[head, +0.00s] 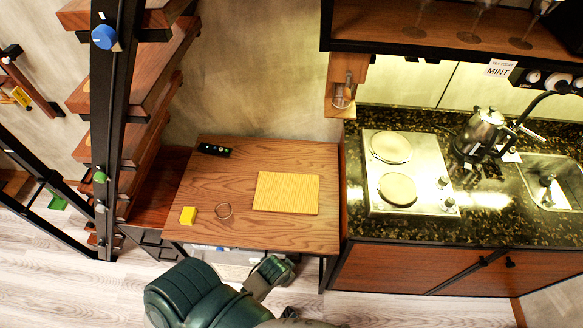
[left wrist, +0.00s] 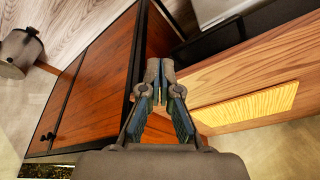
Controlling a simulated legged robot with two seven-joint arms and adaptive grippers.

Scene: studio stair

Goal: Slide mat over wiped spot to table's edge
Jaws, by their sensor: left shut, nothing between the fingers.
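A ribbed yellow mat (head: 286,193) lies flat on the right half of the wooden table (head: 255,155), back from its front edge. In the head view my green arm is below the front edge; fingertips are not clear there. My right gripper is not seen.
A black remote-like object (head: 214,150) lies at the table's back left. A counter with a hotplate (head: 408,172), kettle (head: 483,132) and sink (head: 555,182) adjoins on the right. Open stairs (head: 135,95) rise on the left. Bare wood surrounds the mat.

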